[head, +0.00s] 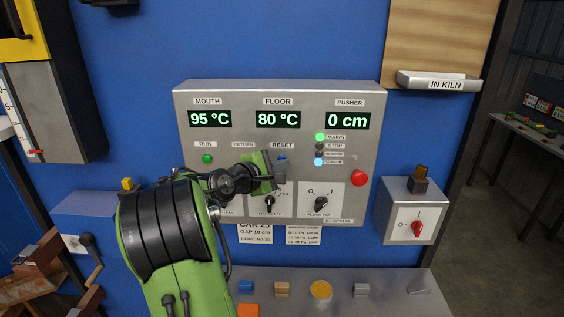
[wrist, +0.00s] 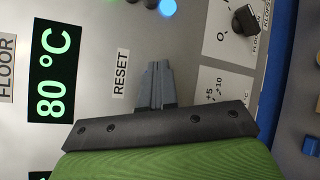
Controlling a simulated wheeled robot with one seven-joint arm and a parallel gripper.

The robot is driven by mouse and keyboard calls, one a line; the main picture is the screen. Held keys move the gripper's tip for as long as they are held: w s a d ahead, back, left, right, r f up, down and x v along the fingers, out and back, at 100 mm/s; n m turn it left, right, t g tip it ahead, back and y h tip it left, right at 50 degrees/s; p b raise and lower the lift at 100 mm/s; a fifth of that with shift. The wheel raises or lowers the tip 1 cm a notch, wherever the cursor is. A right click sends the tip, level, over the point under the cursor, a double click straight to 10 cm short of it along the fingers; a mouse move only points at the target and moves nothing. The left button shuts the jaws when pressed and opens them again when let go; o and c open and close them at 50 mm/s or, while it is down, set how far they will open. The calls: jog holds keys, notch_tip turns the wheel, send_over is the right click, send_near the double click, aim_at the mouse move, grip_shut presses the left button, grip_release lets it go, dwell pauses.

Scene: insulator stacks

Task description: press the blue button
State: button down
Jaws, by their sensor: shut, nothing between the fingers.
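The blue button (head: 281,157) shows as a small blue patch just under the RESET label on the grey control panel (head: 230,100). My gripper (head: 280,168) is at the panel, right by the button, and covers part of it in the head view. In the wrist view my gripper (wrist: 157,66) has its grey fingers shut together with nothing between them, beside the RESET label (wrist: 121,74). The button is hidden behind the fingers there. I cannot tell whether the fingertips touch it.
The panel also bears a green RUN button (head: 207,158), a red button (head: 358,178) and a black selector (head: 321,204). My arm hides the RETURN area. A red-switch box (head: 414,212) is at right. A ledge (head: 390,290) with small blocks lies below.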

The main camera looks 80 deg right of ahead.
jog(key=shift+s+a, duration=0.2)
jog(key=shift+a, duration=0.6)
jog(key=shift+s+a+b, duration=0.2)
jog(key=shift+a+b, duration=0.1)
jog(key=shift+a, duration=0.5)
jog(key=shift+s+a+b, duration=0.15)
jog(key=shift+a+b, duration=0.1)
jog(key=shift+a, duration=0.6)
jog(key=shift+s+a+b, duration=0.2)
jog(key=shift+a+b, duration=0.1)
jog(key=shift+a, duration=0.5)
